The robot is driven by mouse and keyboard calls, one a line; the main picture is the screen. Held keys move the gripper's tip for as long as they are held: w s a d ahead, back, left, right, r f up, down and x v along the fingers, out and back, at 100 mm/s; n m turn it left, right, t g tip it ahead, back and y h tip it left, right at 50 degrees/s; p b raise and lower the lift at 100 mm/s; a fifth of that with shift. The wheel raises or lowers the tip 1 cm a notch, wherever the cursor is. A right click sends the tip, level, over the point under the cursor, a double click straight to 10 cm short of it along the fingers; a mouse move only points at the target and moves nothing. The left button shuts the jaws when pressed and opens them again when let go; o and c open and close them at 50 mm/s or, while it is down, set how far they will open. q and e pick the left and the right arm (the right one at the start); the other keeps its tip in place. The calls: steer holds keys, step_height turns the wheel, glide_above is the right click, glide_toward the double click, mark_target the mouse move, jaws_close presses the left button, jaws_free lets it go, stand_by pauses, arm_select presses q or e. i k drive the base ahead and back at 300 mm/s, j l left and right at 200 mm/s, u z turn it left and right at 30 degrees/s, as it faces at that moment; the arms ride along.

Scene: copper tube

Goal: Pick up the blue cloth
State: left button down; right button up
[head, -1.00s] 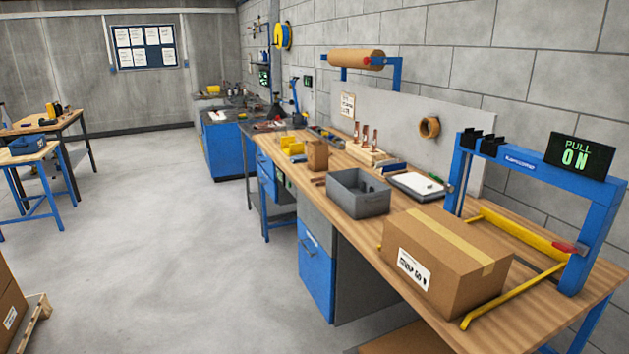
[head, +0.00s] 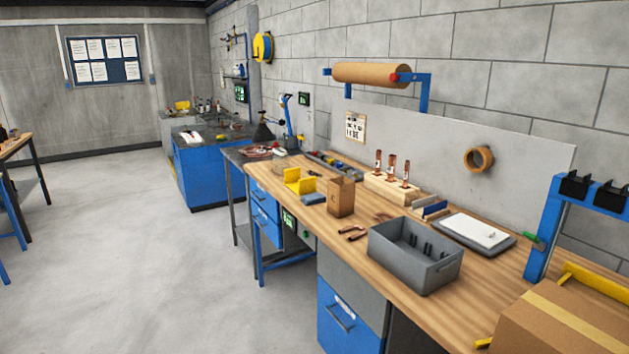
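I cannot make out a blue cloth for certain. A small flat blue patch (head: 312,199) lies on the wooden workbench (head: 290,172) in front of a yellow holder (head: 299,182); it is too small to tell whether it is cloth. Neither of my grippers is in the head view.
A grey open bin (head: 414,257), a small cardboard box (head: 341,197), a clipboard (head: 474,232) and a wooden block with copper pieces (head: 392,190) stand on the bench. A large carton (head: 563,322) is at the near right. The floor (head: 150,250) left of the bench is clear.

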mark_target(316, 198)
steer(key=i+j+z, duration=0.1)
steer(key=i+j, duration=0.35)
steer(key=i, duration=0.35)
steer(key=i+j, duration=0.5)
steer(key=i, duration=0.25)
steer(key=i+j+z, duration=0.15)
steer(key=i+j, duration=0.35)
steer(key=i, duration=0.25)
steer(key=i+j+z, duration=0.1)
steer(key=i+j, duration=0.5)
steer(key=i, duration=0.15)
